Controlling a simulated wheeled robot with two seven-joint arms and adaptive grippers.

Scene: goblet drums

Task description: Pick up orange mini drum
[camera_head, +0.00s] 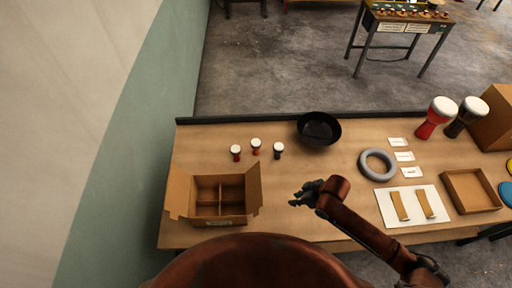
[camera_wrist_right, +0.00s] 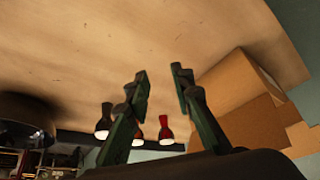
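Three mini drums with white tops stand in a loose group on the table in the head view: a red one (camera_head: 236,153), an orange-red one in the middle (camera_head: 256,146), and a dark one (camera_head: 278,151). I cannot clearly tell orange from red at this size. The right wrist view shows the dark drum (camera_wrist_right: 105,119), the middle drum (camera_wrist_right: 138,137), partly behind a finger, and the red drum (camera_wrist_right: 166,130). My right gripper (camera_head: 303,194) is open and empty, nearer the front edge than the drums and to their right; it also shows in the right wrist view (camera_wrist_right: 158,84). My left gripper is out of view.
An open divided cardboard box (camera_head: 233,194) stands at the table's front left. A black bowl (camera_head: 319,129) is right of the drums. A grey ring (camera_head: 378,164), a white mat (camera_head: 412,218) and a shallow tray (camera_head: 470,191) lie to the right. Table between gripper and drums is clear.

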